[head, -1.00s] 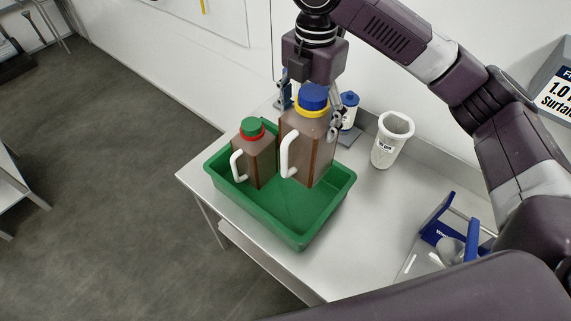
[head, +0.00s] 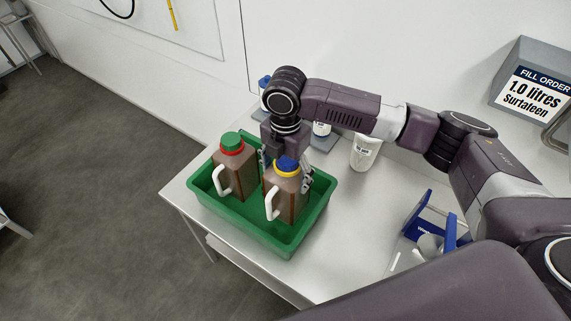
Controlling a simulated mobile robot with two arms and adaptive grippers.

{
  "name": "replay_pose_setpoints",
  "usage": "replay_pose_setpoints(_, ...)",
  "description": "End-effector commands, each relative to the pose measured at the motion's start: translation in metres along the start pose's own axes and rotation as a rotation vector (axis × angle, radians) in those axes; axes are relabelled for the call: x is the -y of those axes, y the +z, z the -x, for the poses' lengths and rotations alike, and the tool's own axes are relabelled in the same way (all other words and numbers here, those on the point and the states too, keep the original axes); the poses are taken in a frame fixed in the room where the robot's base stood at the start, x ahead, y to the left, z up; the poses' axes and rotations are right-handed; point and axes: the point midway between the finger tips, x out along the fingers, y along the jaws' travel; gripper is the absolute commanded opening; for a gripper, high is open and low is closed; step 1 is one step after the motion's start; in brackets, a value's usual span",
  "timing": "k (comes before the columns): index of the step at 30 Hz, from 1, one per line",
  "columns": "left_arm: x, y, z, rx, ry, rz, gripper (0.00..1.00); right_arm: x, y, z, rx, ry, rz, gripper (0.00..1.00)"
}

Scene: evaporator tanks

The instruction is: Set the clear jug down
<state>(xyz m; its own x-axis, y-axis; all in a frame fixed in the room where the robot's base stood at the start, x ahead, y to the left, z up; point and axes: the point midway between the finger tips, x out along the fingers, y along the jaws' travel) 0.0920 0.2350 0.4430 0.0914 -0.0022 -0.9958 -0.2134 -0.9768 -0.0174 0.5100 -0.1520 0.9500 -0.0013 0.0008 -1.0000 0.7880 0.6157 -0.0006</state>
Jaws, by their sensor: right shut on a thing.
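My right gripper (head: 286,170) is shut around the upper part of a brown see-through jug (head: 285,193) with a blue cap, a yellow collar and a white handle. The jug is upright, low inside the green tray (head: 262,237), at its right side. I cannot tell whether its base touches the tray floor. A similar brown jug (head: 236,171) with a green cap, red collar and white handle stands to its left in the tray. A pale open jug (head: 366,153) with a label stands on the bench behind, to the right. My left gripper is not in view.
The tray stands on a pale bench (head: 345,215) near its left end. Blue-and-white containers (head: 322,130) stand behind the tray, partly hidden by my arm. A blue-framed stand (head: 430,225) is at the right. A sign (head: 535,92) reads 1.0 litres Surfateen.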

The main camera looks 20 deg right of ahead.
Motion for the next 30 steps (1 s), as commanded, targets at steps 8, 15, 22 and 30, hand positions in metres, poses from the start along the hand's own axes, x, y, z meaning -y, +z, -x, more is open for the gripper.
replay_pose_setpoints(8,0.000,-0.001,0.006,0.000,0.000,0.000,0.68,-0.002,0.000,-0.023,0.000,0.006,-0.001,0.15)
replay_pose_setpoints(15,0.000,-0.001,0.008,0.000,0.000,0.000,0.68,-0.003,0.000,-0.039,0.002,0.009,0.001,0.15)
replay_pose_setpoints(22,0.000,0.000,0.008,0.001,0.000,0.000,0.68,-0.003,0.001,-0.039,0.002,0.009,0.001,0.15)
replay_pose_setpoints(30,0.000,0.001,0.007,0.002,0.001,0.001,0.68,0.000,0.000,-0.044,0.000,0.000,0.000,0.90)
